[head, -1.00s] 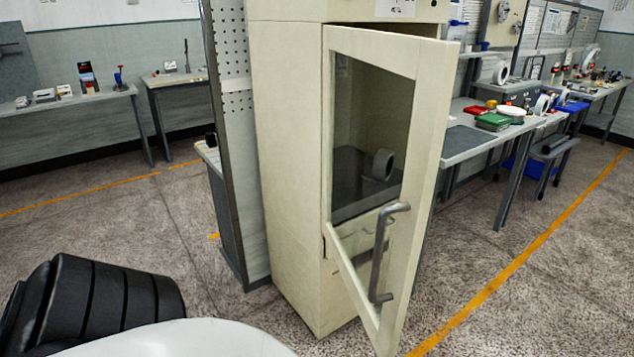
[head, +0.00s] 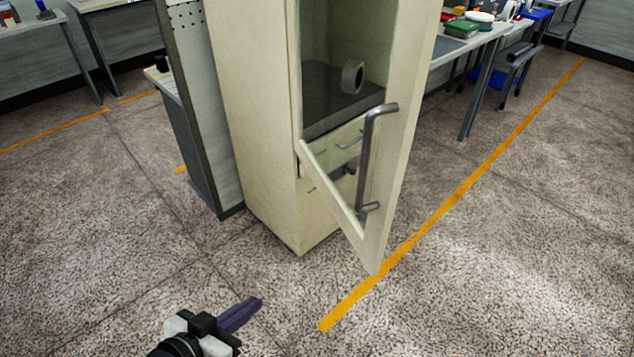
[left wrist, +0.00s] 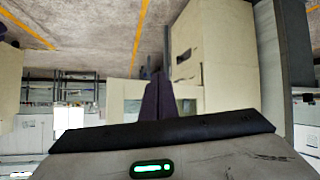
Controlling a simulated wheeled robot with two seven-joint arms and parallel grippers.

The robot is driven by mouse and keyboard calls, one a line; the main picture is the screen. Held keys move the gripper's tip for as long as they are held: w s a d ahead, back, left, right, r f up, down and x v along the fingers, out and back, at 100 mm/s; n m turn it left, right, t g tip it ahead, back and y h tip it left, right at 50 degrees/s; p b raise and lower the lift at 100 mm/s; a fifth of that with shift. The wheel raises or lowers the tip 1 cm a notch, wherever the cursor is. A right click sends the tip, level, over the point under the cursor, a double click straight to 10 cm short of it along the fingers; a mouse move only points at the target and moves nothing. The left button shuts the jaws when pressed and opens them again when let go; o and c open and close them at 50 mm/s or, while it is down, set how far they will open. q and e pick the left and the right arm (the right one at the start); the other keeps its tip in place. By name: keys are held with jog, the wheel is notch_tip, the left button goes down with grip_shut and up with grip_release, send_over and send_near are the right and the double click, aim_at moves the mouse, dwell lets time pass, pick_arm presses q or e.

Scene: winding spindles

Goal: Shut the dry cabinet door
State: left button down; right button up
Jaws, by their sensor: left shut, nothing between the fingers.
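The dry cabinet (head: 250,110) is a tall cream cabinet in the middle of the head view. Its glazed door (head: 402,130) is hinged at the left and stands ajar, swung out toward me. A grey bar handle (head: 367,160) is on the door's outer face. My left gripper (head: 250,305) is low at the front left, shut and empty, apart from the cabinet and door. Its dark fingers also show shut in the left wrist view (left wrist: 158,90), where the picture is upside down with cream cabinet surfaces behind. My right gripper is out of view.
A roll of tape (head: 352,77) is on the shelf behind the door. A grey perforated panel (head: 190,100) stands left of the cabinet. A workbench (head: 478,45) is at the back right. Speckled floor with an orange line (head: 450,205) is clear in front.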

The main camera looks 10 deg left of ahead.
pick_arm(q)
jog(key=w+r+m+t+h+b, duration=0.2)
jog(key=w+r+h, duration=0.25)
jog(key=r, duration=0.85)
jog(key=m+h+b, duration=0.2)
jog(key=m+h, duration=0.3)
send_near(361, 170)
jog(key=v, duration=0.7)
jog(key=shift+y, duration=0.35)
jog(key=x, duration=0.4)
jog(key=p+x, duration=0.1)
jog(key=x, duration=0.3)
jog(key=r+p+x, duration=0.1)
jog(key=x, duration=0.3)
jog(key=shift+s, duration=0.15)
jog(key=shift+w+d+f, duration=0.1)
jog(key=shift+w+d, duration=0.35)
jog(key=shift+d, duration=0.05)
jog(key=shift+w+d, duration=0.1)
